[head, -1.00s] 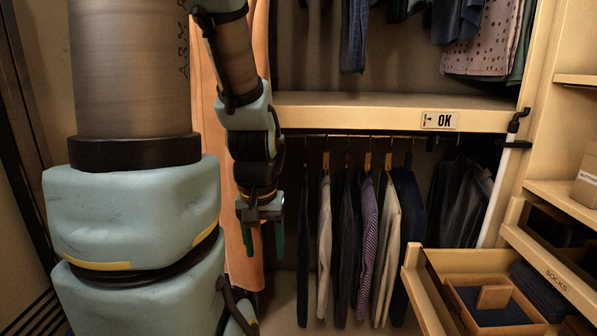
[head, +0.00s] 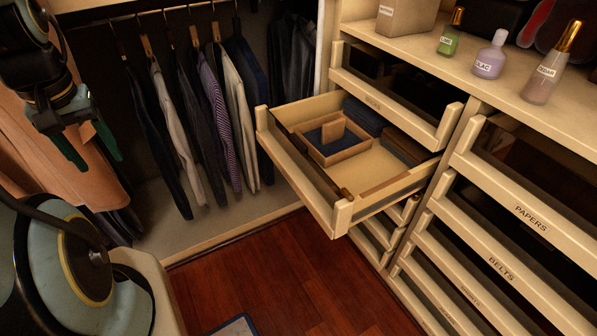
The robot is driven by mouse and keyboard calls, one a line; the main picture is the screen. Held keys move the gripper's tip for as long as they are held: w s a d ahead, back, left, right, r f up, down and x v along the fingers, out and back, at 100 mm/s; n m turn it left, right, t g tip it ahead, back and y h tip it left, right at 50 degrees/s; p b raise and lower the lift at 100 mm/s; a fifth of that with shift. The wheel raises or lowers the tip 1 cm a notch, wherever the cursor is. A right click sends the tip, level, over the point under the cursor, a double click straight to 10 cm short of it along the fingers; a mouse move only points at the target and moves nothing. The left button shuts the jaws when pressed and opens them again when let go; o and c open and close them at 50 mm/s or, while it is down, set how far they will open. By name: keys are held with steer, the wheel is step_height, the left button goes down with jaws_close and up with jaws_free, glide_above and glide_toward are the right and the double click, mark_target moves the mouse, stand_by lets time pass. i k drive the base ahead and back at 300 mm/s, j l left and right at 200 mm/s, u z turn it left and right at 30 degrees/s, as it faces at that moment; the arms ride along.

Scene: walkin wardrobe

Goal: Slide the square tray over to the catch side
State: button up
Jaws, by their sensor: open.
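The square tray (head: 354,153) is a small wooden box with a dark blue bottom and an upright wooden grip piece (head: 333,131) in its middle. It lies inside the pulled-out drawer (head: 300,175), toward the far end. Bare drawer floor (head: 372,178) shows on its near side. A small brown piece (head: 345,193) sits at the drawer's near front corner; I cannot tell whether it is the catch. My gripper (head: 88,147) hangs at the left by the clothes, open and empty, well apart from the drawer. Its green fingers point down.
Dark folded cloth (head: 364,115) lies in the drawer's back. Hanging clothes (head: 215,130) fill the rail between my gripper and the drawer. Several bottles (head: 491,57) and a box (head: 405,15) stand on the cabinet top. The wooden floor (head: 270,270) before the drawer is mostly clear.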

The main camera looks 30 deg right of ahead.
mark_target(331, 139)
steer(key=i+l+z, duration=0.5)
steer(key=i+l, duration=0.3)
steer(key=i, duration=0.05)
